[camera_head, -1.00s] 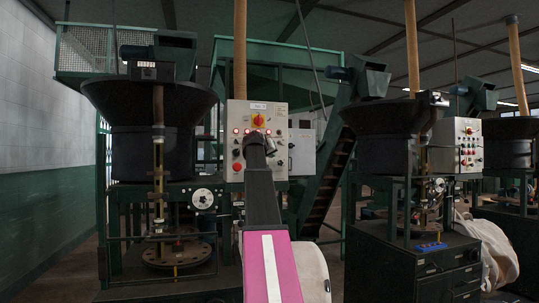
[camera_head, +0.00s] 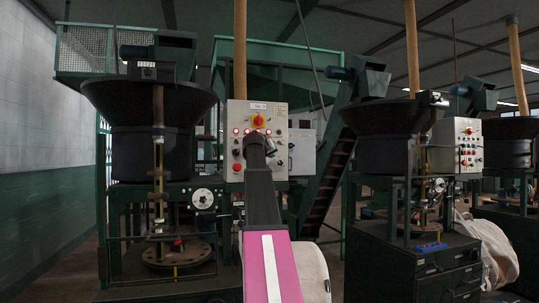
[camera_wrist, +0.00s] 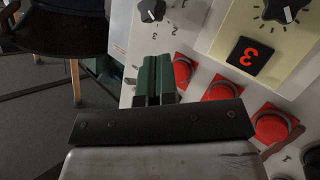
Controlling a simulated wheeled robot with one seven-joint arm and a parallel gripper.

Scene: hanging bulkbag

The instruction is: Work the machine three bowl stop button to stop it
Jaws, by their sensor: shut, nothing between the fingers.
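The control panel (camera_head: 240,112) of the machine stands straight ahead in the head view, with a yellow-backed red switch (camera_head: 258,120) near its top and a big red button (camera_head: 237,167) at lower left. In the wrist view the panel (camera_wrist: 215,25) appears turned over, with an upside-down red 3 on a black plate (camera_wrist: 249,55). Several red buttons run diagonally there, including a near one (camera_wrist: 186,70), a middle one (camera_wrist: 222,92) and a lower one (camera_wrist: 272,124). Which is bowl stop cannot be read. My gripper (camera_wrist: 157,70) is shut and empty, left of the nearest red button; contact is unclear.
A black rotary knob (camera_wrist: 152,9) lies beyond my fingertips, and another (camera_wrist: 285,8) is at upper right. A black bowl (camera_head: 150,105) stands left of the panel. A green inclined conveyor (camera_head: 330,165) stands right of it. Open floor shows left in the wrist view.

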